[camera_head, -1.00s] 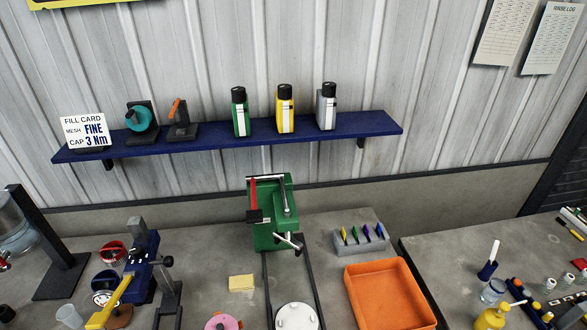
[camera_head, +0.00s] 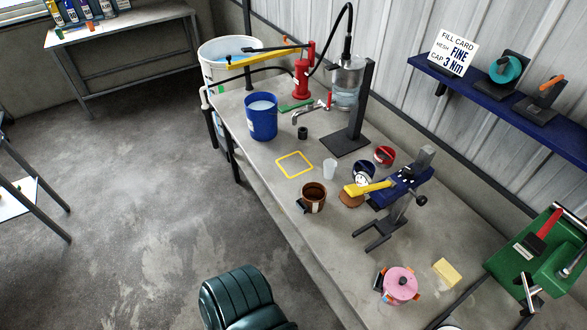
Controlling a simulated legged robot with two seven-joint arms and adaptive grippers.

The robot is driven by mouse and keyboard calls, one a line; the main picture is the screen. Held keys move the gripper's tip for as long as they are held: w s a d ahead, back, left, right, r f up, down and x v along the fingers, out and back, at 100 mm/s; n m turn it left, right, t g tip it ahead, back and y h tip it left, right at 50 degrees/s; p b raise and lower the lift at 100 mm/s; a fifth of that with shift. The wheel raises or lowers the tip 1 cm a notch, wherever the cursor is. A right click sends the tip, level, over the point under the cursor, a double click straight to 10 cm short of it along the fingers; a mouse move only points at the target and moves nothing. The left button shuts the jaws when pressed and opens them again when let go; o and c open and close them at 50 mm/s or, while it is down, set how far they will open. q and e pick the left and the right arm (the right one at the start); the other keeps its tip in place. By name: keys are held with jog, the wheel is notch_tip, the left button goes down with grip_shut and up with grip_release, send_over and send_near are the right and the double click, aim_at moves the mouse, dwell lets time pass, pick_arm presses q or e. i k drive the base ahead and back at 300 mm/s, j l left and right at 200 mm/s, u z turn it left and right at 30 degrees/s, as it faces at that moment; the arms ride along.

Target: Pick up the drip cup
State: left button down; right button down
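Several cup-like things stand on the grey bench, and I cannot tell for sure which is the drip cup. A small translucent white cup (camera_head: 330,169) stands upright to the right of a yellow square outline (camera_head: 294,164). A brown cup (camera_head: 313,197) with a dark side handle stands nearer the front edge. A small black cup (camera_head: 303,132) sits behind the outline. Neither of my grippers is in view.
A blue bucket (camera_head: 261,119) stands at the bench's left end. A blue clamp stand (camera_head: 398,187), pink-lidded pot (camera_head: 400,283) and yellow sponge (camera_head: 447,272) lie to the right. Concrete floor (camera_head: 130,200) is open at left. A dark green ribbed shape (camera_head: 240,300) is at the bottom.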

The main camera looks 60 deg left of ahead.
aim_at(329, 164)
jog(key=u, duration=1.6)
jog(key=i+j+u, duration=0.2)
jog(key=j, duration=0.15)
jog(key=i+j+u, duration=0.2)
jog(key=j, duration=0.15)
jog(key=i+j+u, duration=0.2)
jog(key=k+j, duration=0.05)
jog(key=j, duration=0.05)
